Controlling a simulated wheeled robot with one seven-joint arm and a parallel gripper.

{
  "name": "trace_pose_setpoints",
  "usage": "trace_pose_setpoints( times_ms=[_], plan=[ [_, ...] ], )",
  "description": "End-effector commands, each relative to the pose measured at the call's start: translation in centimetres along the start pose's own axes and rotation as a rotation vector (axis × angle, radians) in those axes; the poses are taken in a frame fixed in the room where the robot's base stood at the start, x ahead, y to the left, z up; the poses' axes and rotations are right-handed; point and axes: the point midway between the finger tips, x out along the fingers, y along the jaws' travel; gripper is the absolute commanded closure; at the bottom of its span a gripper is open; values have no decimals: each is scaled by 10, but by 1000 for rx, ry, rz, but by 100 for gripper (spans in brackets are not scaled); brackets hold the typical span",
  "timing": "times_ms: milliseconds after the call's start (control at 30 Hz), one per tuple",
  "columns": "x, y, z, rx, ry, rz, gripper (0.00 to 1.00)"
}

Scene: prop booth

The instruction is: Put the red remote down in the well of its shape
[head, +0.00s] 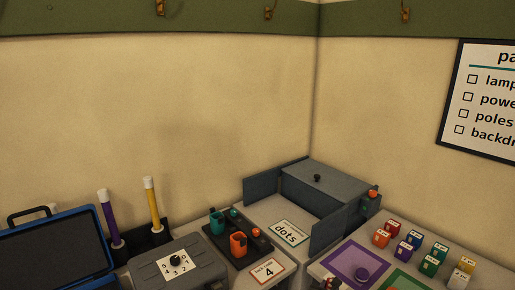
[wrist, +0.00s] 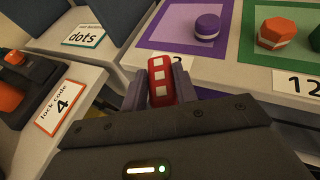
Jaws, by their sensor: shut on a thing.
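The red remote (wrist: 162,92) has pale square buttons and shows in the wrist view. My gripper (wrist: 159,86) is shut on it, with a grey finger on each side. The remote points up the picture, over the front edge of the table with the coloured squares. In the head view only a small dark and red bit shows at the bottom edge; I cannot tell gripper from remote there. No well of the remote's shape can be made out. An open blue case (head: 105,235) stands at the left of the head view; its inside is mostly cut off.
A purple square (head: 336,272) holds a purple puck (head: 361,274); a green square (head: 400,282) lies beside it. Several coloured blocks (head: 414,236) stand behind. A dark tray (head: 252,253) with cups, a lock-code card (head: 267,271), a dial box (head: 178,268) and a grey cabinet (head: 318,190) crowd the left and middle.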

Motion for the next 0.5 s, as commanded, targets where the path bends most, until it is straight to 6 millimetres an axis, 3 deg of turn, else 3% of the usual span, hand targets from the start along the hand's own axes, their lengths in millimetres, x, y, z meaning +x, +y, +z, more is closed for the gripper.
trace_pose_setpoints(
  times_ms=[200, 500],
  plan=[
    [-35, 28, -31, -88, 2, 203, 94],
    [-72, 48, -53, -164, 0, 391, 94]
  ],
)
